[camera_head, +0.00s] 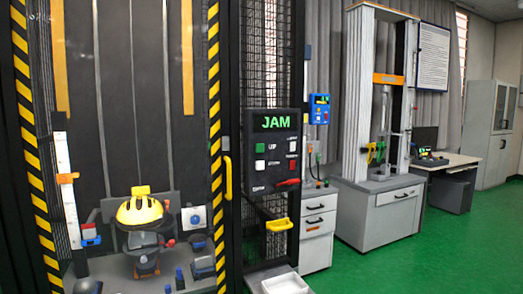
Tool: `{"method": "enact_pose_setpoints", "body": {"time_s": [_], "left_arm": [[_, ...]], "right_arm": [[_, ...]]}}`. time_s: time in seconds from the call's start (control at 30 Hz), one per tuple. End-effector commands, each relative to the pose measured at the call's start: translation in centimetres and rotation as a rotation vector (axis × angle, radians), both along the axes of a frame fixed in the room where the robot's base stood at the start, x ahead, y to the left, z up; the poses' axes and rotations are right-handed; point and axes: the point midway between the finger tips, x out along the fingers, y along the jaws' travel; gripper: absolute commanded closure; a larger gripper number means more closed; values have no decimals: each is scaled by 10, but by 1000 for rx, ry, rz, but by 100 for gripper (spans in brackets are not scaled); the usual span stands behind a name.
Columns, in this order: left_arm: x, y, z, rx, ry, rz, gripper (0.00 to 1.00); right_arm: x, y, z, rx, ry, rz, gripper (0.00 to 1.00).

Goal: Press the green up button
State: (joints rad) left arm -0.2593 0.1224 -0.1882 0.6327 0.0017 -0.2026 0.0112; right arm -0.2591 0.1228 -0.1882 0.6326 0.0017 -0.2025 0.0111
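The control panel (276,125) is a dark box fixed on the mesh side of the drop tower, near the middle of the head view. Its display (275,122) reads "JAM" in green letters. Nothing covers the green button. Neither of my grippers is in view.
A yellow helmet (140,210) sits inside the tower behind yellow-black striped posts. A yellow door handle (228,177) and a red lever (288,183) stick out near the panel. A white tray (285,284) stands below. Green floor (440,250) is clear at right.

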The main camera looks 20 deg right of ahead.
Motion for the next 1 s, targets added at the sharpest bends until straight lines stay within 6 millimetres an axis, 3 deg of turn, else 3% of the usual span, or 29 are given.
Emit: {"method": "enact_pose_setpoints", "body": {"time_s": [0.03, 0.37, 1.0], "left_arm": [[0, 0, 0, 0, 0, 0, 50], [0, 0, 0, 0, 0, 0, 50], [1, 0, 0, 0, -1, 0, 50]], "right_arm": [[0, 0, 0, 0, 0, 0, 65], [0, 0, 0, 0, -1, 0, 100], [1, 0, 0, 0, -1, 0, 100]]}}
